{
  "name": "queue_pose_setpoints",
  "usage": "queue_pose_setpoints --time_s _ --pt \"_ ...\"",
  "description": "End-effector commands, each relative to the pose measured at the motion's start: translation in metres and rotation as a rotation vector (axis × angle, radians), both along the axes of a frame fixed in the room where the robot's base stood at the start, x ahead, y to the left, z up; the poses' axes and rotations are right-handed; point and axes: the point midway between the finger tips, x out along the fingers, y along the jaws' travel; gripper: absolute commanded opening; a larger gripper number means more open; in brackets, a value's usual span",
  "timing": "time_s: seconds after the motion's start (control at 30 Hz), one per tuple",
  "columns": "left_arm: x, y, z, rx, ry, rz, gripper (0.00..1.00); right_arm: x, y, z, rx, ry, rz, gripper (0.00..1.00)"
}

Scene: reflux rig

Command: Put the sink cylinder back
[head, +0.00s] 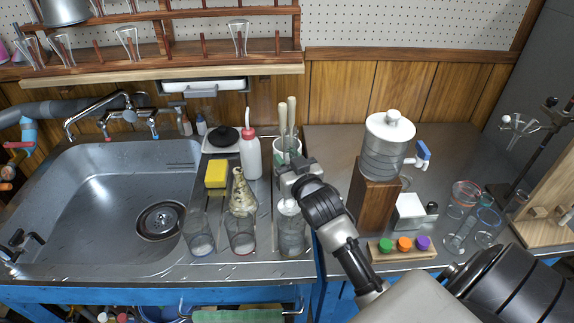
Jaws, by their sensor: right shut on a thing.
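My right gripper (291,183) reaches in from the lower right over the rack beside the sink, and its jaws are shut. A clear glass cylinder (291,238) stands upright directly below and in front of it, at the right end of the front row. It appears to be the thing in the jaws, but the wrist and fingers hide the contact. I cannot tell whether its base touches the tray. My left gripper is not in view.
Two glass beakers (199,240) (240,240), a brown-stained flask (242,190), a yellow sponge (216,174) and a white wash bottle (252,158) crowd the tray. The sink (90,200) is empty. A wooden block with a white-lidded tank (385,145) stands right of my arm.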

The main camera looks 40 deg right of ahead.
Motion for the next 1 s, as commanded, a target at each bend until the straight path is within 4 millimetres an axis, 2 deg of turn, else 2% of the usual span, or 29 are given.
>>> queue_pose_setpoints --time_s 0.1,0.43,0.47,0.6,0.93,1.0 --pt "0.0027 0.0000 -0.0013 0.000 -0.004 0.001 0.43 -0.0001 0.0000 -0.0081 0.000 -0.002 0.000 0.00" --pt "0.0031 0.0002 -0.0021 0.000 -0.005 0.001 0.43 -0.0001 0.0000 -0.0109 0.001 -0.002 0.000 0.00" --pt "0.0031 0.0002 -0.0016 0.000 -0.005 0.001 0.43 -0.0001 0.0000 -0.0103 0.001 -0.001 0.000 0.37" --pt "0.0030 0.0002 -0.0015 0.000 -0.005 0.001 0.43 -0.0001 0.0000 -0.0101 0.001 -0.001 0.000 0.58" --pt "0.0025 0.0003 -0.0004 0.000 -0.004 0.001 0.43 -0.0007 0.0001 -0.0066 0.000 -0.002 0.000 0.58" --pt "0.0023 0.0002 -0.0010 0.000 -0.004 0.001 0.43 -0.0077 0.0014 -0.0085 0.001 0.000 0.000 0.58"
